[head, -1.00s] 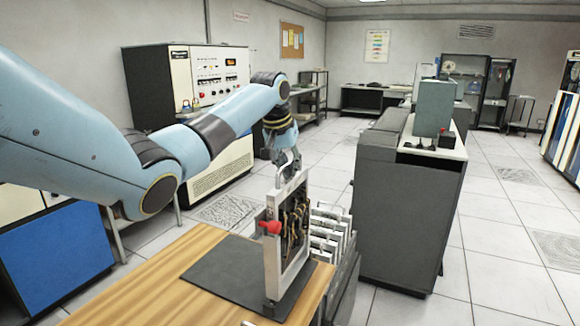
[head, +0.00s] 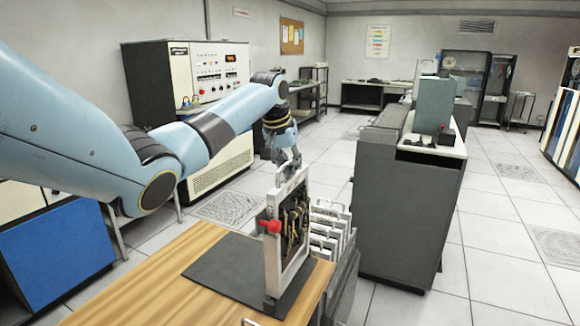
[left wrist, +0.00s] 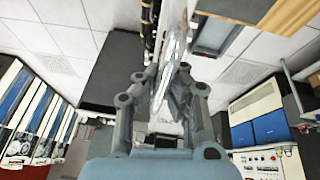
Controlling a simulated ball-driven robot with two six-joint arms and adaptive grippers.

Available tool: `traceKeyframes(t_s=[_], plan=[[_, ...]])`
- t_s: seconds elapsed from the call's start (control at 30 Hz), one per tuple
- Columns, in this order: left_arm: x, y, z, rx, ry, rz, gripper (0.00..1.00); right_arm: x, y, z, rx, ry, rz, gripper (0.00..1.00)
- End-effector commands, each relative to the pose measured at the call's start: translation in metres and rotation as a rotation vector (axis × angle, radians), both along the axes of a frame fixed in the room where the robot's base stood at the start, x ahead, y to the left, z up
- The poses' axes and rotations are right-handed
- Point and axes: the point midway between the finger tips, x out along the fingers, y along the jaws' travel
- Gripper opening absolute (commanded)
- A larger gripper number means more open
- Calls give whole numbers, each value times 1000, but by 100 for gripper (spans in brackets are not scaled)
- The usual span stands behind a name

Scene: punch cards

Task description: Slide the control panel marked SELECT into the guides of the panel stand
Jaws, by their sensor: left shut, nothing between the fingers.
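The panel stand (head: 270,262) is a pale upright frame with a red knob (head: 270,226) on its near side. A wired panel with dark and brown wiring (head: 294,222) stands upright within it; its marking is too small to read. My left gripper (head: 288,163) is shut and empty, right at the panel's top edge. In the left wrist view my gripper (left wrist: 165,88) overlaps the light edge of the panel or frame (left wrist: 172,28), with wiring beside it. I cannot tell whether the fingers touch the panel. My right gripper is not in view.
The stand rests on a dark mat (head: 215,275) on a wooden table (head: 150,282). A rack of several pale handled panels (head: 330,240) stands close behind to the right. A grey cabinet (head: 400,210) stands beyond. The table's left part is clear.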

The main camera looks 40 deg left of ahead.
Motion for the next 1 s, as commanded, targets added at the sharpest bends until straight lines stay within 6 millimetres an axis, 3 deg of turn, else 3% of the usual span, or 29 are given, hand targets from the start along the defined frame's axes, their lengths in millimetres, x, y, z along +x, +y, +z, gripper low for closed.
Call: traceKeyframes(t_s=[0.27, 0.73, 1.0], plan=[[2, 0, 3, 2, -9, -1, 0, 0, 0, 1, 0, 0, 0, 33], [2, 0, -19, 2, -8, -1, 0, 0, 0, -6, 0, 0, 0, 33], [3, 0, -21, 3, -10, -1, 0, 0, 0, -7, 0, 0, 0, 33]])
